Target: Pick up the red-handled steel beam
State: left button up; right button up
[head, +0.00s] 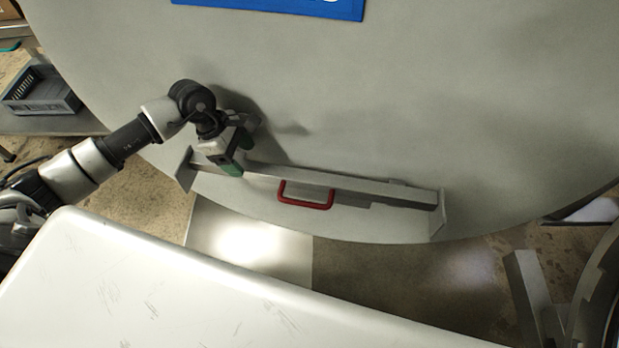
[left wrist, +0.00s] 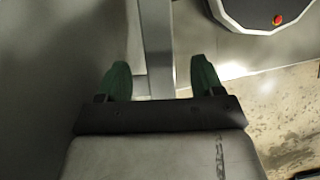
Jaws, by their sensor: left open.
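The steel beam (head: 365,182) is a long grey bar with end plates, lying across the lower part of the big round grey door. Its red handle (head: 308,205) sticks out near the middle. My left gripper (head: 240,158) is at the beam's left part, left of the red handle. In the left wrist view the green fingertips of my left gripper (left wrist: 160,80) are apart, with the beam (left wrist: 156,40) running between them. I cannot tell whether either finger touches it. The red handle is not seen in the left wrist view. My right gripper is not in view.
The round door (head: 420,90) fills the background and carries a blue sign (head: 275,6) at the top. A grey bin (head: 40,92) stands on a surface at the left. A grey metal upright (head: 530,295) stands at the lower right. Floor shows below the door.

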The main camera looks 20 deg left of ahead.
aim_at(309, 175)
pick_arm(q)
jog(key=d, duration=0.4)
jog(key=w+d+p, duration=0.1)
jog(key=d, duration=0.3)
jog(key=d+p, duration=0.1)
jog(key=d, duration=0.4)
jog(key=shift+w, duration=0.25)
jog(key=x, duration=0.3)
jog(key=p+x, duration=0.1)
jog(key=x, duration=0.1)
jog(key=shift+d, duration=0.3)
grip_shut()
jog(key=shift+w+r, duration=0.1)
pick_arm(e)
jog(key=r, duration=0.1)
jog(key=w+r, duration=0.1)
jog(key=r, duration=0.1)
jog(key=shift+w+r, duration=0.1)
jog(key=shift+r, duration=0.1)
